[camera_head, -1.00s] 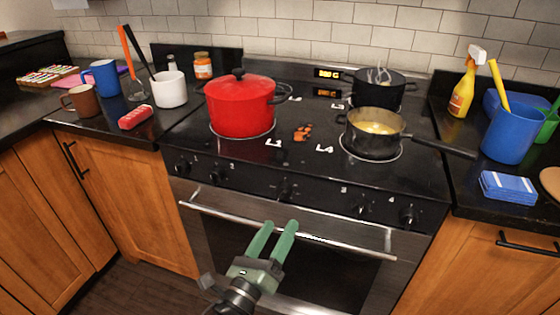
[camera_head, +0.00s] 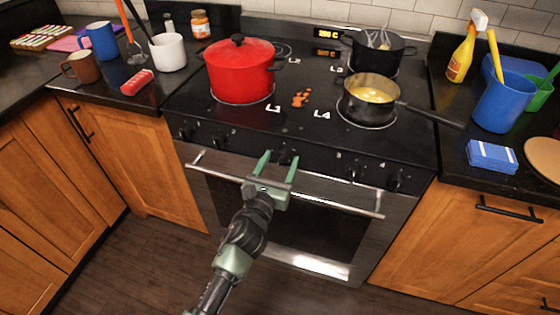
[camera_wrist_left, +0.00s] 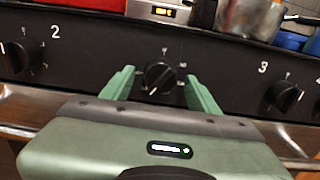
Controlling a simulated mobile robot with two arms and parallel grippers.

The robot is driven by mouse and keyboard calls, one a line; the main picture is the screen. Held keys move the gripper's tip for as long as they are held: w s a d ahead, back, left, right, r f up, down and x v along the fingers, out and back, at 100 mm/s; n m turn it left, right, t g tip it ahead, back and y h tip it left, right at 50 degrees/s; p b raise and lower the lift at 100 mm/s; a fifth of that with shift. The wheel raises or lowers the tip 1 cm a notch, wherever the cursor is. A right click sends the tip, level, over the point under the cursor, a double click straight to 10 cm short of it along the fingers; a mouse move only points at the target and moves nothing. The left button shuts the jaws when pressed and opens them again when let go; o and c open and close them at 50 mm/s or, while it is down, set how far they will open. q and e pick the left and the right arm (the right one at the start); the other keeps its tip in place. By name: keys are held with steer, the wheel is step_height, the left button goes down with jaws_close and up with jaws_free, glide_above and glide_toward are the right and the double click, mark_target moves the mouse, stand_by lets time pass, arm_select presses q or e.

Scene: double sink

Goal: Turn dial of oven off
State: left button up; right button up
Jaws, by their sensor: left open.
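The oven (camera_head: 310,222) stands in the middle of the head view, with a row of black dials on its front panel. The middle dial (camera_wrist_left: 160,77) has markings around it and sits between the labelled burner dials in the left wrist view; it also shows in the head view (camera_head: 285,156). My left gripper (camera_head: 277,158) is open, with its green fingertips at either side of the middle dial. In the left wrist view the fingers (camera_wrist_left: 160,88) stand left and right of the dial. I cannot tell whether they touch it. My right gripper is not in view.
The oven handle (camera_head: 330,198) runs below the dials, close under my left gripper. A red pot (camera_head: 240,72) and a saucepan (camera_head: 370,92) stand on the stovetop above. Burner dials (camera_wrist_left: 22,55) and (camera_wrist_left: 284,95) flank the middle one.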

arm_select(q)
jaws_close()
steer(key=shift+n, duration=0.3)
